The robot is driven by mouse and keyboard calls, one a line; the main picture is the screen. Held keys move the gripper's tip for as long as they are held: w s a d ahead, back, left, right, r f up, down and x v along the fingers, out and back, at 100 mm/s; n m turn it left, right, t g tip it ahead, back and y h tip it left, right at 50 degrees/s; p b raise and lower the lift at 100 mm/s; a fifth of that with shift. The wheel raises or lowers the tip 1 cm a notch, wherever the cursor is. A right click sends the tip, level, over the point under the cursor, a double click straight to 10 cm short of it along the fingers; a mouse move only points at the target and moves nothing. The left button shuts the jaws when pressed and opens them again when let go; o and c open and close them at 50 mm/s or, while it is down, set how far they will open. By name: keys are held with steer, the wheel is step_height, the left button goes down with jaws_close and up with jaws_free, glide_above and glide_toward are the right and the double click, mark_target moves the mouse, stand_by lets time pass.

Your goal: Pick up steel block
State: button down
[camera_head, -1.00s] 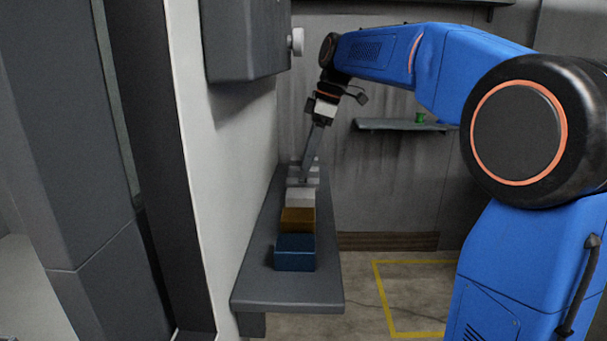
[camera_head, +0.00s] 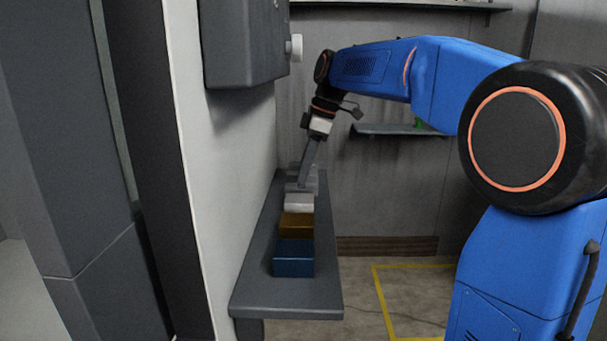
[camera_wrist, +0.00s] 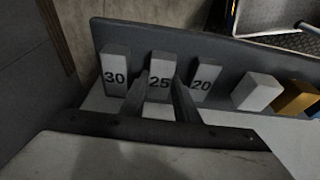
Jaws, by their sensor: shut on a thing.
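My gripper (camera_head: 302,186) reaches down to the grey shelf. In the wrist view, its two fingers (camera_wrist: 161,82) stand on either side of a pale grey block marked 25 (camera_wrist: 162,66) and are shut on it. This block stands upright in a row, between a similar block marked 30 (camera_wrist: 115,78) and one marked 20 (camera_wrist: 202,84). Which block is steel cannot be told from the markings. In the head view, the numbered blocks are small and partly hidden by the gripper. I cannot tell whether the held block is clear of the shelf.
A plain white block (camera_head: 299,202), an orange-brown block (camera_head: 296,226) and a blue block (camera_head: 294,258) continue the row toward the near end of the shelf (camera_head: 287,298). A wall stands close on the left, with a grey cabinet (camera_head: 243,45) above. Another shelf (camera_head: 385,130) is behind.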

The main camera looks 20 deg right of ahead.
step_height(320, 180, up, 10)
stand_by(0.5)
steer(key=shift+s, duration=0.1)
stand_by(0.8)
